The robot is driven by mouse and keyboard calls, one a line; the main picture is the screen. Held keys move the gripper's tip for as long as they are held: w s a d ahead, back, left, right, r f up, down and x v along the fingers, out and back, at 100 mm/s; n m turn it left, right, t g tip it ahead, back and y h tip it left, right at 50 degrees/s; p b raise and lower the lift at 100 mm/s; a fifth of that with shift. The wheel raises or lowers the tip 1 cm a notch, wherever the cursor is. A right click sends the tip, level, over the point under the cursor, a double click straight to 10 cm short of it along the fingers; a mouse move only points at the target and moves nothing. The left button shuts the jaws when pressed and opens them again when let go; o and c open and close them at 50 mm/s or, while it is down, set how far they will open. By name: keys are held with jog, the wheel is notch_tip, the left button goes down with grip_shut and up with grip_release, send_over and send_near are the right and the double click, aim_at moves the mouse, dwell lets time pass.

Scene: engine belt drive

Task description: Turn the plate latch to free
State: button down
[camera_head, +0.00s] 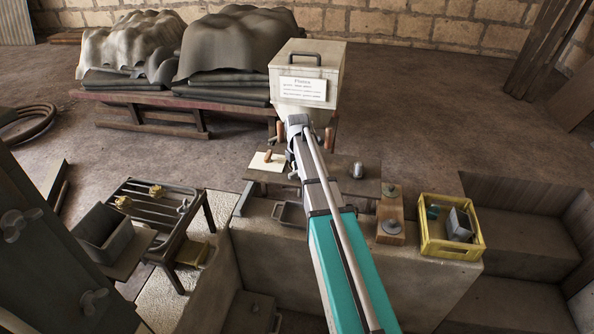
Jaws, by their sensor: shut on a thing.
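A pale box marked "Plates" (306,68), with a dark handle on its lid, stands upright behind the far end of my arm. Brown handles show below it, one on the left (281,131) and one on the right (329,138). My gripper (293,172) is at the far end of my arm, below the box and just above the bench. It is small and partly covered by my arm links. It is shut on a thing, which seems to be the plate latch. The latch is hidden there, and I cannot tell its angle.
A white plate (258,166) with a brown peg lies left of my gripper. A small metal cylinder (357,170), a wooden block with a round part (389,212) and a yellow crate (430,243) stand to the right. A slatted table (160,213) stands at left.

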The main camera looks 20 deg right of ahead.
jog(key=shift+w+m, duration=0.2)
jog(key=shift+m, duration=0.2)
jog(key=m, duration=0.4)
jog(key=shift+m, duration=2.3)
jog(key=c, duration=0.6)
grip_release()
jog(key=shift+s, duration=0.1)
jog(key=shift+r, duration=0.1)
